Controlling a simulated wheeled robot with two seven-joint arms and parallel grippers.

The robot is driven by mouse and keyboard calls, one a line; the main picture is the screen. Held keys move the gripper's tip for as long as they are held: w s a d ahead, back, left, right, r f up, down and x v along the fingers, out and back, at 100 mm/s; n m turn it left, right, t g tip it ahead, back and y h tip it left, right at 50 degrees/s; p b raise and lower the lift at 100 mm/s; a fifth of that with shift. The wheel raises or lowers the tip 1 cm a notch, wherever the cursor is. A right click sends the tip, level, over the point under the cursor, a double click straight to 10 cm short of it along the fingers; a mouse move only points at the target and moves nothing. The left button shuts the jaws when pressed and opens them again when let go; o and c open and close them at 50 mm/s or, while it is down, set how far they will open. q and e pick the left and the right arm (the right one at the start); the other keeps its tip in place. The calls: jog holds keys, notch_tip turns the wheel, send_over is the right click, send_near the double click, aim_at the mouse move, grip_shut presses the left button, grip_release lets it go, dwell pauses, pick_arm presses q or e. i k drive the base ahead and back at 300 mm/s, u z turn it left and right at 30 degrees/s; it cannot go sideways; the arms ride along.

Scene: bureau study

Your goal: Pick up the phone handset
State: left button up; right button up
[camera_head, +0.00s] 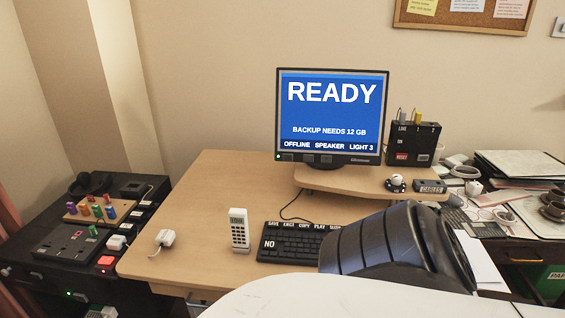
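A white phone handset (239,230) with a keypad and a small dark display stands upright on the wooden desk (195,215), just left of the black keyboard (285,243). Nothing is touching it from my side. A large dark ribbed part with a white section, which looks like my own arm, fills the lower right and hides part of the keyboard and desk. Neither of my grippers can be seen in this view.
A monitor (331,112) stands behind the keyboard. A white plug (165,238) lies left of the handset. A black cabinet (50,270) with sockets and pegs stands at left. Papers and cups crowd the right side. Bare desk lies behind the handset.

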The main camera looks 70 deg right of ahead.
aim_at(238, 218)
jog(key=k, duration=0.15)
jog(key=z, duration=1.25)
